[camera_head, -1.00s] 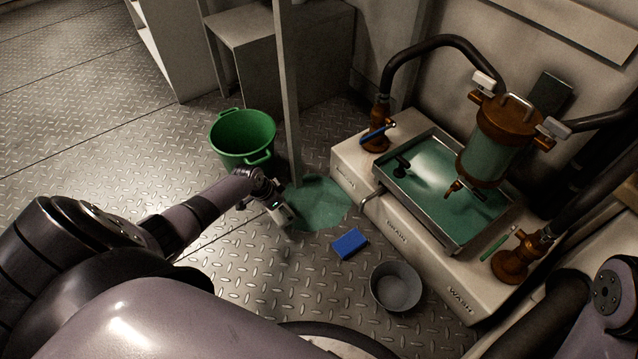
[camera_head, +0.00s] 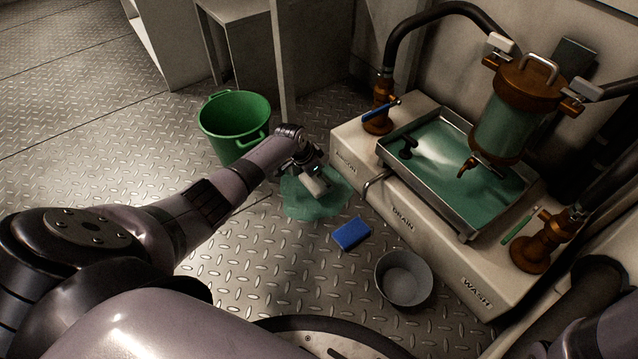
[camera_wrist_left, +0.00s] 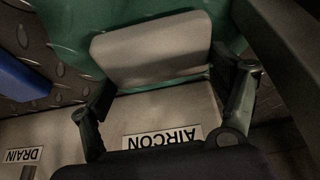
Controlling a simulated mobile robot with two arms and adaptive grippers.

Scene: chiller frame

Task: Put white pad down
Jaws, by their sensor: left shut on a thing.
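The white pad (camera_head: 315,186) is held by my left gripper (camera_head: 306,169) over the green puddle (camera_head: 300,204) on the floor. In the left wrist view the white pad (camera_wrist_left: 150,50) is a pale rounded rectangle, with the fingers of my left gripper (camera_wrist_left: 165,85) at its two sides. The puddle (camera_wrist_left: 75,30) shows behind it there. I cannot tell whether the pad touches the floor. My right gripper is out of view.
A green bucket (camera_head: 233,124) stands behind my left gripper, near a post (camera_head: 285,60). A blue block (camera_head: 351,234) and a grey bowl (camera_head: 404,278) are on the floor to the right. The chiller base (camera_head: 400,215), labelled AIRCON, DRAIN and WASH, carries a tray (camera_head: 470,225) of green liquid.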

